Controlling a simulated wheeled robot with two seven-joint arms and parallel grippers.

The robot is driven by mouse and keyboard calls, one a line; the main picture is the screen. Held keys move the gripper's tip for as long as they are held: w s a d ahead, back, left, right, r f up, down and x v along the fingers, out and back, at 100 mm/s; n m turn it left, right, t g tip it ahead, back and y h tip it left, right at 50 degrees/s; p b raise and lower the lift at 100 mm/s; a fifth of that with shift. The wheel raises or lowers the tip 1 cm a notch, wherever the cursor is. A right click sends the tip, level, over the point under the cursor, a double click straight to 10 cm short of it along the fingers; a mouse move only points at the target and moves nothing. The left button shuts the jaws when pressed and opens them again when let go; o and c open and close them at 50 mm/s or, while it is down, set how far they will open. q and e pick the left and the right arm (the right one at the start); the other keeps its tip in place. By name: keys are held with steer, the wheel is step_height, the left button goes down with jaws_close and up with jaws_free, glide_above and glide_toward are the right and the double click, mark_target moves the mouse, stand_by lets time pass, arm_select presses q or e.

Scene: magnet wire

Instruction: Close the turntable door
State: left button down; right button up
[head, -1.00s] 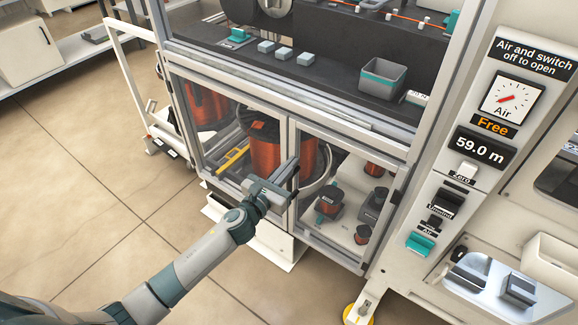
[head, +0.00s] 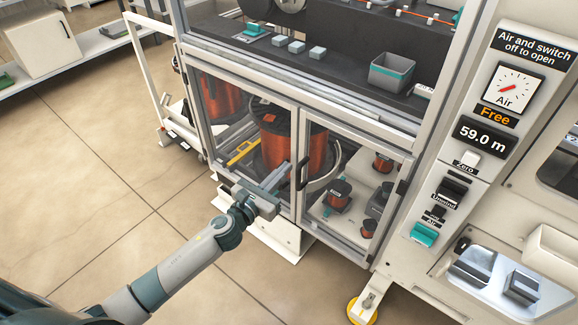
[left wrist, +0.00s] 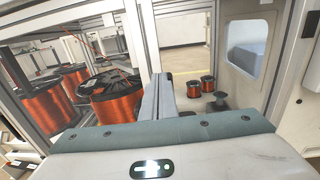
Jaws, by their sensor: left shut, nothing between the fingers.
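The glazed turntable door (head: 338,243) is the lower right front panel of the cabinet, with a grey frame and a dark upright handle (head: 303,172) on its left edge. It looks flush or nearly flush with the frame; a small gap cannot be ruled out. Behind the glass a large copper wire spool (head: 283,141) stands on the round turntable; a spool also shows in the left wrist view (left wrist: 112,96). My left gripper (head: 284,172) is shut and empty, in front of the panes just left of the handle. Its fingers (left wrist: 158,92) point toward the cabinet. My right gripper is out of view.
Several small spools and parts stand behind the right pane, including one small spool (head: 368,228). A white plinth (head: 268,236) juts out below the cabinet. A control panel (head: 470,150) reading 59.0 m stands at right. The tiled floor (head: 100,190) at left is clear.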

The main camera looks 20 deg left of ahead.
arm_select(q)
steer(key=v, duration=0.6)
steer(key=shift+a, duration=0.2)
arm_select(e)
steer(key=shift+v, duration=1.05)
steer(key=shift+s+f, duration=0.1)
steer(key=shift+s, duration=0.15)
